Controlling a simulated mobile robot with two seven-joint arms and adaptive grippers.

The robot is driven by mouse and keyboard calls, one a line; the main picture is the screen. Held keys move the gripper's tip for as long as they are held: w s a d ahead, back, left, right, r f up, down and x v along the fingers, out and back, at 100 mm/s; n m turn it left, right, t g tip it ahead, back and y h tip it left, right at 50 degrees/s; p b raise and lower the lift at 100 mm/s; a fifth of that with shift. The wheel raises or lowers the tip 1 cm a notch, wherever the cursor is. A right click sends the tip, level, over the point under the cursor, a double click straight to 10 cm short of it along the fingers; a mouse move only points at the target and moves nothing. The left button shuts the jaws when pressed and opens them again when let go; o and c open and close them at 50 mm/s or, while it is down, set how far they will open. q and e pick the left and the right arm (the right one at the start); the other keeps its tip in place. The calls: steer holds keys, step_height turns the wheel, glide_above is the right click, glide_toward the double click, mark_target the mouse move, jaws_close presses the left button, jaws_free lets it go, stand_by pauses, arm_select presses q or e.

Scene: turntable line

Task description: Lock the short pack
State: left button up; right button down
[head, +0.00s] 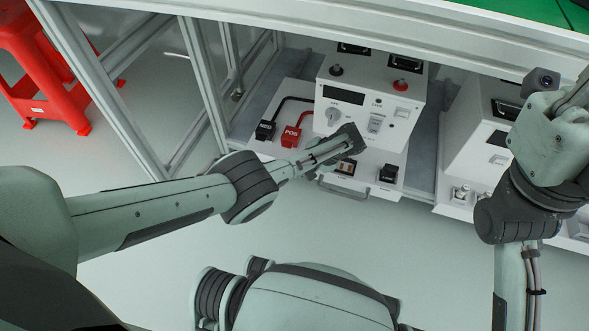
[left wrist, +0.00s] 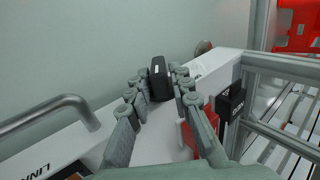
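The pack in front of me is a white unit (head: 401,143) with a knob and display panel and a lower front ledge. A grey handle (head: 342,189) is on its front edge, with a black latch block (head: 388,174) to the right. A similar black block (left wrist: 159,80) shows in the left wrist view, on the ledge's other side. My left gripper (left wrist: 159,72) has its fingers close on both sides of that block and appears shut on it. My left arm hides this spot in the head view. My right gripper (head: 574,96) is partly cut off at the right edge.
A black NEG plug (head: 265,130) and a red POS plug (head: 291,136) with cables sit left on the unit. Another white unit (head: 470,135) stands to the right. Metal frame posts (head: 203,85) and a red stool (head: 45,65) are at left. The floor in front is clear.

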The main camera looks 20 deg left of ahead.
arm_select(q)
steer(key=shift+o, duration=1)
steer(key=shift+r, duration=0.1)
steer(key=v, duration=1.2)
steer(key=shift+o, duration=0.5)
